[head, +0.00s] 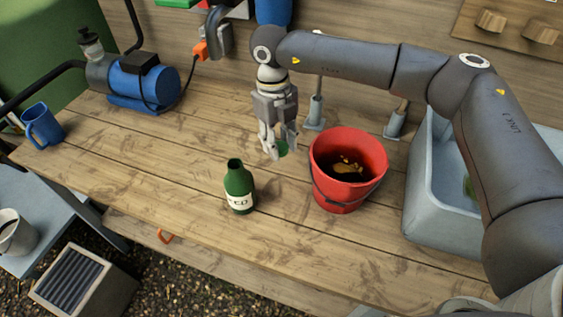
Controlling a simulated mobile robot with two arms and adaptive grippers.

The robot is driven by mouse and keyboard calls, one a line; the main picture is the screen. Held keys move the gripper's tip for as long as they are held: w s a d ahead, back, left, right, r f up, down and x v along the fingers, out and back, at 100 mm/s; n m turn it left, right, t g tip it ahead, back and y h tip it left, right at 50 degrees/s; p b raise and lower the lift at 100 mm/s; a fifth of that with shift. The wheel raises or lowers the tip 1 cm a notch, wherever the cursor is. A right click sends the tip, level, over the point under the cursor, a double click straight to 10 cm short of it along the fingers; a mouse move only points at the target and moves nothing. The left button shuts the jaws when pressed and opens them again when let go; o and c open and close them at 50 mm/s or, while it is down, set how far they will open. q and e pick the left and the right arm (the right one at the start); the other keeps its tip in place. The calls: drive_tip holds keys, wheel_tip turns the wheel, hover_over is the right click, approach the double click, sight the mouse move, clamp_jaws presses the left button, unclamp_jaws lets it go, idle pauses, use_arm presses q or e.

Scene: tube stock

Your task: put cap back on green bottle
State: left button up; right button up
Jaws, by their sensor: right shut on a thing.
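The green bottle (239,187) stands upright on the wooden workbench (150,170), with a pale label on its front and an open, uncapped neck. My right gripper (276,150) points down above the bench, behind and to the right of the bottle. It is shut on a small green thing that looks like the cap (282,147), partly hidden by the fingers. The cap is apart from the bottle. My left gripper does not show.
A red bucket (322,190) with brownish contents stands right of the bottle. A grey sink (424,215) is farther right. A blue pump (150,85) and a blue mug (43,124) are at the left. The bench left of the bottle is clear.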

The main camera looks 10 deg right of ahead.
sight(281, 147)
wheel_tip(281, 147, up, 4)
drive_tip(key=shift+a+f, duration=0.1)
drive_tip(key=shift+r, duration=0.35)
